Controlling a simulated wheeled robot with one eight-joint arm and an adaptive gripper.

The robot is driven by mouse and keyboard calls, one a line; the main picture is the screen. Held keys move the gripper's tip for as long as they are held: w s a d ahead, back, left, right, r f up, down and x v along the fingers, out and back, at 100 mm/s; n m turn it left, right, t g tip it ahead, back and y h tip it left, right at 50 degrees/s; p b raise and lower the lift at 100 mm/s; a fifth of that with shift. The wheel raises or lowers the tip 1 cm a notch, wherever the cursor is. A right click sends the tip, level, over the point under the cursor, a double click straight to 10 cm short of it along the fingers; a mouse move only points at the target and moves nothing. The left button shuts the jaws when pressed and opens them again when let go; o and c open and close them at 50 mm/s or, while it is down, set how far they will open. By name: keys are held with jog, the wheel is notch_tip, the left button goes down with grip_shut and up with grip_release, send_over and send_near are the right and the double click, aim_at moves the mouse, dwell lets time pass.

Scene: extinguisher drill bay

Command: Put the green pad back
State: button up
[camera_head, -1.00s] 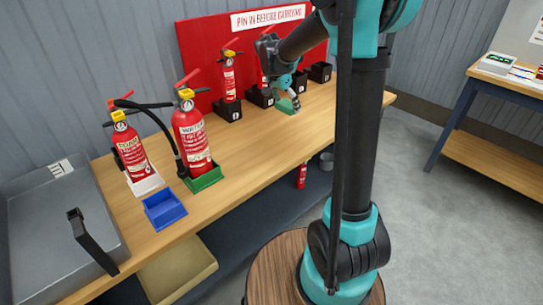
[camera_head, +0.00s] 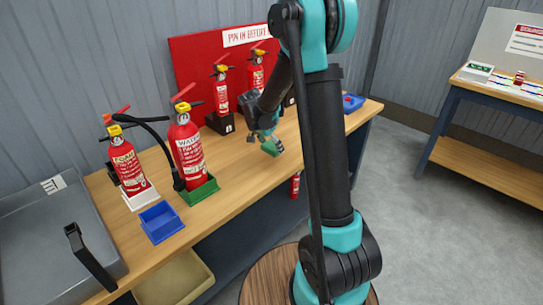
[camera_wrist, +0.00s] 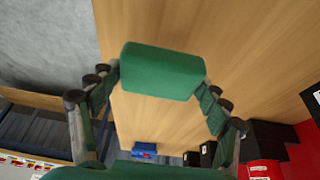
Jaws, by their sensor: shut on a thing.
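The green pad (camera_wrist: 160,72) is a small rounded block held between the two fingers of my gripper (camera_wrist: 160,82) in the wrist view. In the head view the pad (camera_head: 271,148) shows at the tip of my gripper (camera_head: 266,139), over the middle of the wooden bench (camera_head: 235,172). The pad seems to be above the bench top; the gap is hard to judge. A green tray (camera_head: 204,192) on the bench, left of my gripper, has the water extinguisher (camera_head: 188,150) standing in it.
A foam extinguisher (camera_head: 127,168) stands in a white tray (camera_head: 141,198); an empty blue tray (camera_head: 162,221) is in front. Extinguishers in black holders (camera_head: 220,123) line the red board (camera_head: 195,58). Another blue tray (camera_head: 352,102) sits at the right end. Bench around the pad is clear.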

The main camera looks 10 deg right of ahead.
aim_at(272, 161)
jog(key=shift+f, duration=2.35)
jog(key=shift+f, duration=0.15)
jog(key=o, duration=1.3)
jog(key=shift+o, duration=0.2)
jog(key=v, duration=1.2)
jog(key=s+d+f+n+y, duration=0.1)
jog(key=s+d+n, duration=0.1)
jog(key=s, duration=0.7)
jog(key=s+d+f+n+t+y, duration=0.1)
jog(key=s+d+f+n, duration=0.1)
jog(key=s+n, duration=0.3)
jog(key=s+d+f+n+y, duration=0.1)
jog(key=s+d+f+n, duration=0.1)
jog(key=s, duration=1.1)
jog(key=shift+s+d+f+n+y, duration=0.2)
jog(key=shift+d+n+y, duration=0.2)
jog(key=shift+d+n, duration=0.65)
jog(key=shift+d, duration=0.15)
